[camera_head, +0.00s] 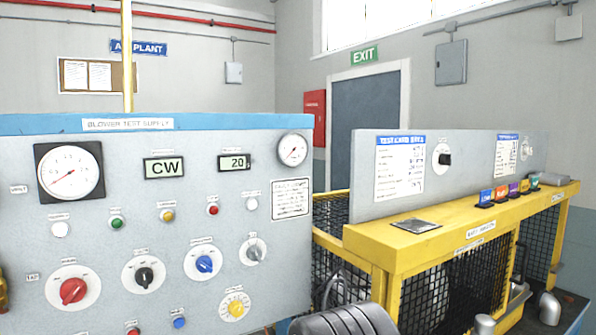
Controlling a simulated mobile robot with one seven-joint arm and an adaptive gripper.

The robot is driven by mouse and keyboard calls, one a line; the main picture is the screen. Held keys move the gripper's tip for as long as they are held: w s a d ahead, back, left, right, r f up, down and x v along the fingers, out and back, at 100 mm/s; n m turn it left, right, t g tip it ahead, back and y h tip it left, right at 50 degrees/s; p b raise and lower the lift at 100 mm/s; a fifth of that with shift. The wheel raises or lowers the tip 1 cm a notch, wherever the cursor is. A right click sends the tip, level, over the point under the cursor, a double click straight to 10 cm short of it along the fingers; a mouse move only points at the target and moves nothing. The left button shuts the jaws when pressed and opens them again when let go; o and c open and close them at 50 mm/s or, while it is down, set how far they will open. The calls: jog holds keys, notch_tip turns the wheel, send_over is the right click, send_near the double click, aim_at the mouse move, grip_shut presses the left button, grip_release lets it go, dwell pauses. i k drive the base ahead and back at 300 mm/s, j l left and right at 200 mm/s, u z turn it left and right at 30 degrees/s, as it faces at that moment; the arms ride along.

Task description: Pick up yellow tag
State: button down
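A row of small coloured tags stands on black bases at the right part of the yellow bench top. From left to right I see a blue tag (487,196), an orange tag (502,192), a purple tag (514,188) and a green tag (524,186), with a small teal one (534,183) at the far end. I cannot make out a clearly yellow tag among them at this size. My gripper's fingers are not in view, so its state and its distance from the tags do not show.
The yellow bench (405,249) has mesh sides and a grey upright panel (365,200) behind the tags. A flat dark plate (416,225) lies on its near end. A grey control panel (120,245) fills the left. A dark ribbed part (345,319) shows at the bottom.

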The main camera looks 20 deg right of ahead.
aim_at(524, 186)
jog(key=z, duration=0.4)
jog(key=l+z, duration=0.15)
jog(key=z, duration=0.25)
jog(key=l+z, duration=0.1)
jog(key=z, duration=0.3)
jog(key=i+l, duration=0.1)
jog(key=l, duration=0.45)
jog(key=i+l, duration=0.1)
jog(key=l, duration=1)
jog(key=i+l, duration=0.15)
jog(key=l, duration=0.4)
